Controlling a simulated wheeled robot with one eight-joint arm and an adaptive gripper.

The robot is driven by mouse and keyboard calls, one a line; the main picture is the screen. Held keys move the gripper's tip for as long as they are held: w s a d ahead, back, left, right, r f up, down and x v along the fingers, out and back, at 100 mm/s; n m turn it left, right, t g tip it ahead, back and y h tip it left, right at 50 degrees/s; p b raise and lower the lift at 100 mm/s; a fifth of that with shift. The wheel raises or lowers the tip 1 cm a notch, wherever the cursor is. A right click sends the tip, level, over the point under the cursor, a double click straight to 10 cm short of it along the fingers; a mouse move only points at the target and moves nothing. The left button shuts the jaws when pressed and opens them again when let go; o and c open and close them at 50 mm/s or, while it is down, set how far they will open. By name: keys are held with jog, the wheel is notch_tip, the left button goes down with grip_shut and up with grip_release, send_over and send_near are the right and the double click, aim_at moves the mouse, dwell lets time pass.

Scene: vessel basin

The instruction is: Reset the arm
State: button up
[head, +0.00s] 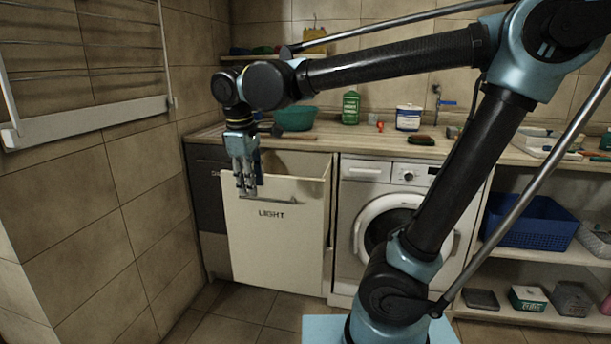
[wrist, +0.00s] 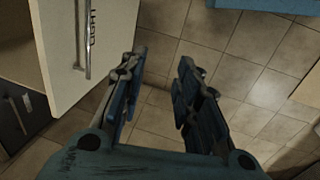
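My gripper (head: 245,183) hangs pointing down in front of the white laundry pull-out marked LIGHT (head: 275,245), near its bar handle (head: 265,205). The pull-out stands out from the counter, with its open top showing behind the front. In the wrist view my gripper (wrist: 157,90) has its two fingers apart, with only tiled floor between them. The LIGHT front (wrist: 112,35) and its handle (wrist: 85,40) lie to the left of the fingers, apart from them.
A washing machine (head: 390,215) stands right of the pull-out. The counter (head: 335,140) above carries a teal basin (head: 295,118), a green bottle (head: 350,108) and a white tub (head: 408,118). A drying rack (head: 85,115) is on the left wall. The floor (head: 235,310) in front is clear.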

jog(key=w+d+f+m, duration=0.2)
jog(key=d+f+m, duration=0.15)
jog(key=d, duration=0.55)
jog(key=w+d+f+m, duration=0.2)
jog(key=d+f+m, duration=0.15)
jog(key=d, duration=0.55)
jog(key=s+d+f+m, duration=0.3)
jog(key=d+f+m, duration=0.1)
jog(key=d+f, duration=0.2)
jog(key=s+d+f+m, duration=0.4)
jog(key=d+f, duration=0.3)
jog(key=d, duration=0.1)
jog(key=shift+d, duration=0.4)
jog(key=shift+w+f, duration=0.15)
jog(key=shift+w, duration=0.35)
